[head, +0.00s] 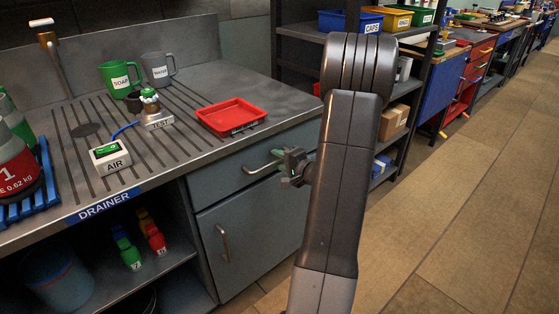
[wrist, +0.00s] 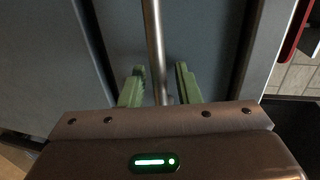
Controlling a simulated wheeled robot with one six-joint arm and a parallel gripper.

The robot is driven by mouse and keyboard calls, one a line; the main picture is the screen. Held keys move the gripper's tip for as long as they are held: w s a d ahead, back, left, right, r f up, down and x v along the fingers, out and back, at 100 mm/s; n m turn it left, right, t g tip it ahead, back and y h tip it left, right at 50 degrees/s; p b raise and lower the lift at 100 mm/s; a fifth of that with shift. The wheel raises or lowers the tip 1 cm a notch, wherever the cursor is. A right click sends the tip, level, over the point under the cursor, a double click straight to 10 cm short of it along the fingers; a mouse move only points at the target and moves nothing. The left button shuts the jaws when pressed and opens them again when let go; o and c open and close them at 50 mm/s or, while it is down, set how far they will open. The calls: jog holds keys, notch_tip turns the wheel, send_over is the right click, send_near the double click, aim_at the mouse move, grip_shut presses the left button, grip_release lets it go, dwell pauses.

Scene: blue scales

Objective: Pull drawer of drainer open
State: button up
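The drainer (head: 150,195) is a steel bench with a ribbed top and a blue label. Its grey drawer (head: 222,176) sits below the worktop at the right and looks shut. A horizontal metal bar handle (head: 259,168) is on the drawer front. My gripper (head: 284,168) is at the right end of this handle. In the wrist view, the green fingers of my gripper (wrist: 160,83) are apart, with the handle bar (wrist: 154,40) running between them. Gaps show on both sides of the bar, so the fingers are open around it. My arm hides the area to the right.
A cupboard door (head: 255,235) with its own vertical handle (head: 223,243) is below the drawer. A red tray (head: 231,117), mugs and an AIR box (head: 110,158) stand on top. Shelving (head: 300,60) is behind my arm. Tiled floor (head: 460,230) at right is clear.

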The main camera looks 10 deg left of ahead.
grip_shut()
jog(key=f+b+v, duration=0.3)
jog(key=b+v, duration=0.1)
jog(key=v, duration=0.9)
jog(key=d+f+b+v, duration=0.1)
jog(key=b+v, duration=0.3)
jog(key=v, duration=1)
jog(key=shift+s+f, duration=0.4)
jog(key=shift+f, duration=0.5)
jog(key=shift+d, duration=0.1)
grip_release()
